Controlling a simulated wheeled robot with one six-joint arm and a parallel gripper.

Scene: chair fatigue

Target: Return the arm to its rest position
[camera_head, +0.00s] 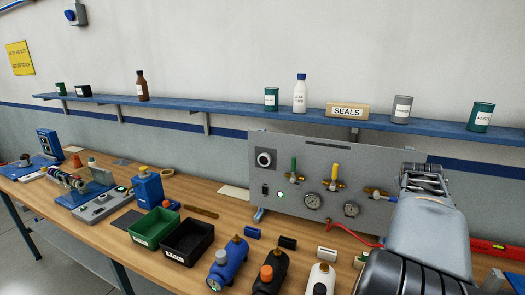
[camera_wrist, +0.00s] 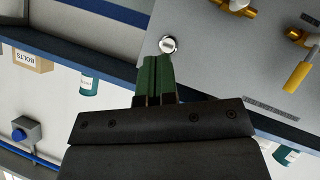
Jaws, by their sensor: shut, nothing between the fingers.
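My gripper (camera_wrist: 158,60) shows in the wrist view with its two green fingers close together, shut and empty. Its dark body fills the lower middle of that view. The fingertips point toward a grey panel and appear just below a round silver knob (camera_wrist: 168,44) in the picture; I cannot tell whether they touch it. In the head view my arm rises at the right, in front of the right part of the grey panel (camera_head: 300,155); the fingers cannot be made out there.
The wooden bench (camera_head: 225,215) holds a green bin (camera_head: 153,227), a black bin (camera_head: 188,241) and several bottle-like parts near the front. The panel carries gauges and valves, including a yellow lever (camera_wrist: 297,76). A blue shelf (camera_head: 230,111) with jars and a SEALS box (camera_head: 347,111) runs above.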

